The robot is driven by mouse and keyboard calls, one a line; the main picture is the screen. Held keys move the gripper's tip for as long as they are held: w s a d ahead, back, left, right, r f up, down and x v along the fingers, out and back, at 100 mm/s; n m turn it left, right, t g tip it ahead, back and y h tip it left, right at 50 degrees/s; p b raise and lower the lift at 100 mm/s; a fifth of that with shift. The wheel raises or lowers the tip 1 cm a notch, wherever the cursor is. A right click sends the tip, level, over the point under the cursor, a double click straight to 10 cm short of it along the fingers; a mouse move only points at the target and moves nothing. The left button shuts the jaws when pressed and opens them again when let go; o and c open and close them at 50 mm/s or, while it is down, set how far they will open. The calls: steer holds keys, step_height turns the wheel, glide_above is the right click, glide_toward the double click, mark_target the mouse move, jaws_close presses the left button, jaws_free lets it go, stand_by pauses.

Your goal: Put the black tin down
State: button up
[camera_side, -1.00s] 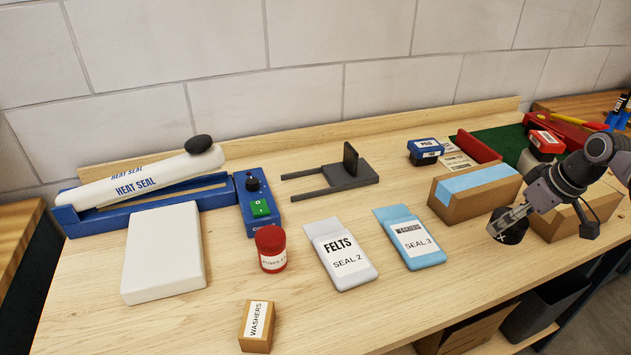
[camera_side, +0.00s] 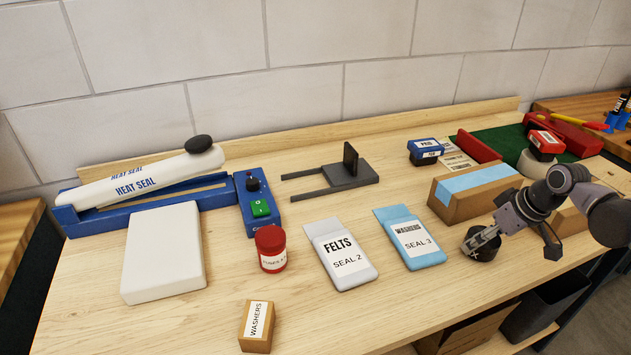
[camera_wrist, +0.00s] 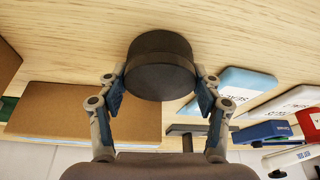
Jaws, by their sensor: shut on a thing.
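In the wrist view the tin (camera_wrist: 160,68) sits between the two blue-padded fingers of my gripper (camera_wrist: 160,98), one on each side. Part of the tin's far side is hidden.
The bench (camera_side: 430,310) is clear around the tin's front and left. The taped box (camera_side: 475,195) stands just behind. The blue washers pouch (camera_side: 412,240) and white felts pouch (camera_side: 342,255) lie to the left, then a red jar (camera_side: 271,249). The bench's front edge is near.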

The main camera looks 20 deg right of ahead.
steer(key=shift+f, duration=0.1)
steer(key=o, duration=1.2)
steer(key=shift+o, duration=0.2)
steer(key=a+v, duration=0.1)
steer(key=v, duration=1.1)
steer(key=shift+s+a+f+m+t+h, duration=0.1)
steer(key=shift+s+a+f+m+t, duration=0.3)
steer(key=shift+s, duration=0.3)
steer(key=shift+s+a+f+m+t+h, duration=0.1)
steer(key=shift+s+a+f+m+t, duration=0.1)
steer(key=shift+s+a+t, duration=0.4)
steer(key=shift+s+a+f+m+t+h, duration=0.1)
steer(key=shift+s+a+f+m+t, duration=0.25)
steer(key=shift+s, duration=0.45)
steer(key=shift+r, duration=0.1)
